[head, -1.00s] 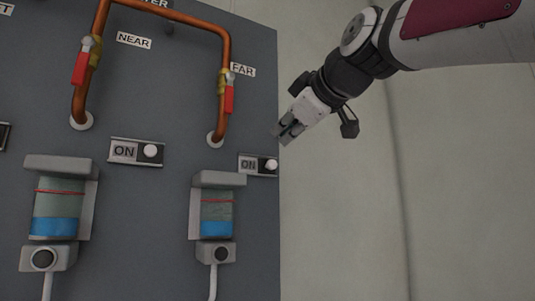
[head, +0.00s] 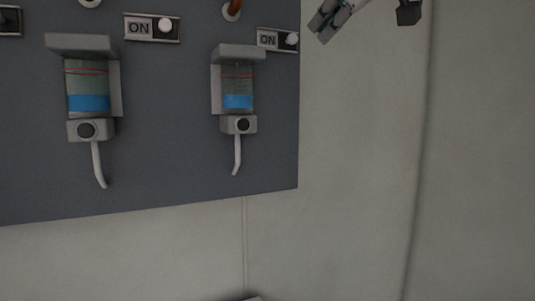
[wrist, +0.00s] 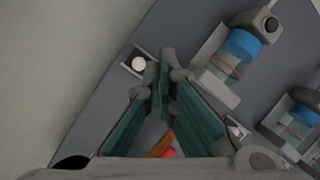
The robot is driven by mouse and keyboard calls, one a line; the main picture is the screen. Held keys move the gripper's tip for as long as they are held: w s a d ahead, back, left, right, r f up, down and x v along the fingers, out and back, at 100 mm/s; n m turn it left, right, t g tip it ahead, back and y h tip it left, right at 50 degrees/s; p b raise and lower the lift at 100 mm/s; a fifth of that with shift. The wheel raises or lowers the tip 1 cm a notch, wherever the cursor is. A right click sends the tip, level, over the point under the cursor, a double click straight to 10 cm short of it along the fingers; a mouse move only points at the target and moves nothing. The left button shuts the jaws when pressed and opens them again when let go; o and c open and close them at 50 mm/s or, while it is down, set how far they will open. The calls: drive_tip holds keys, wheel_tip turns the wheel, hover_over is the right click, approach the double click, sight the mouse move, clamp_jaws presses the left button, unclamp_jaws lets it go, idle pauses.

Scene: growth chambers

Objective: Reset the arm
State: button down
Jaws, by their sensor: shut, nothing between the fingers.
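My gripper (head: 325,24) shows at the top edge of the head view, cut off by the frame. It is to the right of the grey panel (head: 190,165), in front of the pale wall. In the wrist view its two green-sided fingers (wrist: 164,68) meet at the tips, shut and empty. The panel with a white-knobbed switch (wrist: 138,64) lies beyond them. Most of my arm is out of the head view.
An orange-red part (wrist: 163,148) shows low in the wrist view. The pale wall (head: 365,190) right of the panel is clear.

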drive_tip(key=s+d+f+m+g+h, duration=0.1)
drive_tip(key=s+d+f+m+g, duration=0.2)
drive_tip(key=s+f, duration=0.5)
drive_tip(key=s+d+f+m+g+h, duration=0.2)
drive_tip(key=s+f, duration=0.6)
drive_tip(key=f, duration=1.2)
drive_tip(key=s+d+f+m+g+h, duration=0.1)
drive_tip(key=s+d+f+m+g, duration=0.3)
drive_tip(key=s+f, duration=0.5)
wheel_tip(320, 180, down, 6)
drive_tip(key=shift+f+m, duration=0.1)
drive_tip(key=shift+m, duration=1.1)
drive_tip(key=shift+d, duration=0.1)
